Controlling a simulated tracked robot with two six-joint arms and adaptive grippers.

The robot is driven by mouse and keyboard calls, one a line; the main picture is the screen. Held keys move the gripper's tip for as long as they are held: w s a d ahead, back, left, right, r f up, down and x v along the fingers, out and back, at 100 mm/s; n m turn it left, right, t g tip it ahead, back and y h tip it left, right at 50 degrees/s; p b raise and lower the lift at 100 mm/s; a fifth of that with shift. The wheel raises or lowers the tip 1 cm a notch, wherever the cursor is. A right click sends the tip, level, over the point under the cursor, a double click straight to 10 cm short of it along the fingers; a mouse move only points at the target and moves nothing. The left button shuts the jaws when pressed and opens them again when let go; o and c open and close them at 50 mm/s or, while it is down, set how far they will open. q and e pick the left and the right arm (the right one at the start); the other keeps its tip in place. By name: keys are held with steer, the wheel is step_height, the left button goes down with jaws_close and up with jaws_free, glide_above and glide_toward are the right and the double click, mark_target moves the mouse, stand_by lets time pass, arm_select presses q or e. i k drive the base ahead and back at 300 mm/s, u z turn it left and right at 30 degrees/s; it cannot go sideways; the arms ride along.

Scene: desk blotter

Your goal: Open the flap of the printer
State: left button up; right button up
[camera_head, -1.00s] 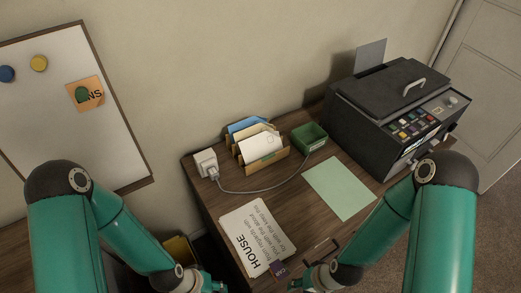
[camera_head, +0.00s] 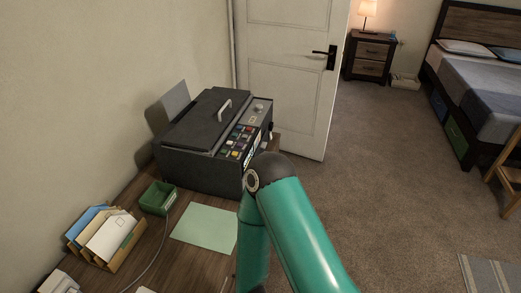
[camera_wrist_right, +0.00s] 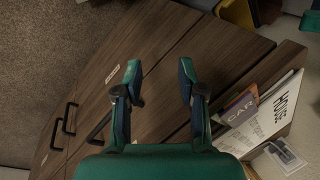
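The black printer (camera_head: 190,165) stands at the far end of the desk in the head view. Its top flap (camera_head: 195,122) has a pale handle (camera_head: 225,108) and lies down, looking closed. A panel of coloured buttons (camera_head: 240,140) is on the side toward the room. My right arm rises in front of the desk, and its gripper is out of the head view. In the right wrist view my right gripper (camera_wrist_right: 160,76) is open with nothing between its fingers, over the desk's wooden drawer fronts. The printer is not in that view. My left gripper is in neither view.
A green box (camera_head: 158,198), a letter holder (camera_head: 125,252) and a pale green sheet (camera_head: 205,228) lie near the printer. A white door (camera_head: 285,75) stands behind it. Black drawer handles (camera_wrist_right: 68,118) and a HOUSE sheet (camera_wrist_right: 262,125) show in the wrist view.

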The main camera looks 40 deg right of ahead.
mark_target(262, 145)
steer(key=u, duration=0.05)
steer(key=k, duration=0.5)
steer(key=z, duration=0.25)
steer(key=i, duration=0.2)
steer(key=u, duration=2.7)
steer(key=k, duration=2.75)
steer(key=u, duration=0.75)
steer(key=i, duration=0.1)
steer(key=z, duration=2.75)
